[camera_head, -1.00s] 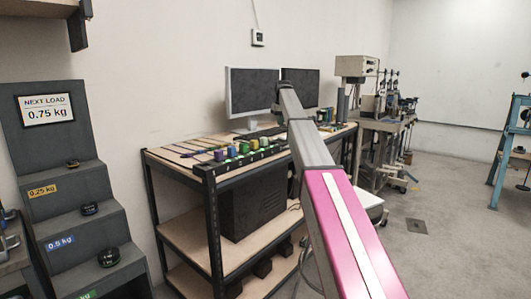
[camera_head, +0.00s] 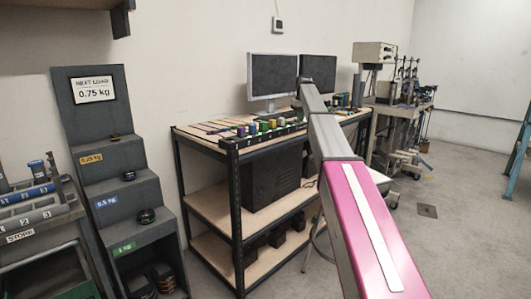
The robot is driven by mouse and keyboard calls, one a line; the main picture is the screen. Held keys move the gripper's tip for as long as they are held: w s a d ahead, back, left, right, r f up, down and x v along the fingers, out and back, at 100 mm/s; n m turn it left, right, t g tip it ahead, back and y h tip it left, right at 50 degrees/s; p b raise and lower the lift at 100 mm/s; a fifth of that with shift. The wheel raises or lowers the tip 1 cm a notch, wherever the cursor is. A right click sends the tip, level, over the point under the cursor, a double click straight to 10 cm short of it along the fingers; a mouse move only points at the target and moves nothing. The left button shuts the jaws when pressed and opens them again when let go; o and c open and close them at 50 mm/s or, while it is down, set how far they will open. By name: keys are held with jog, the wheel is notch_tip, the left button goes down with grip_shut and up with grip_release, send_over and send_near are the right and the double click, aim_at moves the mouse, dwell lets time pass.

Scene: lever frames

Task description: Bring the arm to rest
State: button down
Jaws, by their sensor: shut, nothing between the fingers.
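My arm (camera_head: 355,205) reaches from the lower right up toward the middle of the head view. It has a magenta link with a white stripe and a grey link beyond it. It is stretched out in front of the workbench, overlapping the bench's right part in the picture. The far end of the arm shows as a small dark grey part just below the monitors. No gripper fingers can be made out there.
A shelved workbench (camera_head: 190,133) carries two monitors (camera_head: 272,77) and small coloured blocks. Left of it stand a grey stepped stand (camera_head: 90,140) with weights and a "0.75 kg" sign, and a "STORE" rack (camera_head: 45,222). Open floor (camera_head: 465,185) lies to the right.

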jog(key=s+f+m+g, duration=0.1)
jog(key=s+f+m, duration=0.1)
jog(key=s+f, duration=3.8)
jog(key=s, duration=0.3)
jog(key=s+d+f, duration=0.1)
jog(key=s+f, duration=0.4)
jog(key=s, duration=0.3)
jog(key=shift+m+g, duration=0.3)
jog(key=shift+m, duration=0.1)
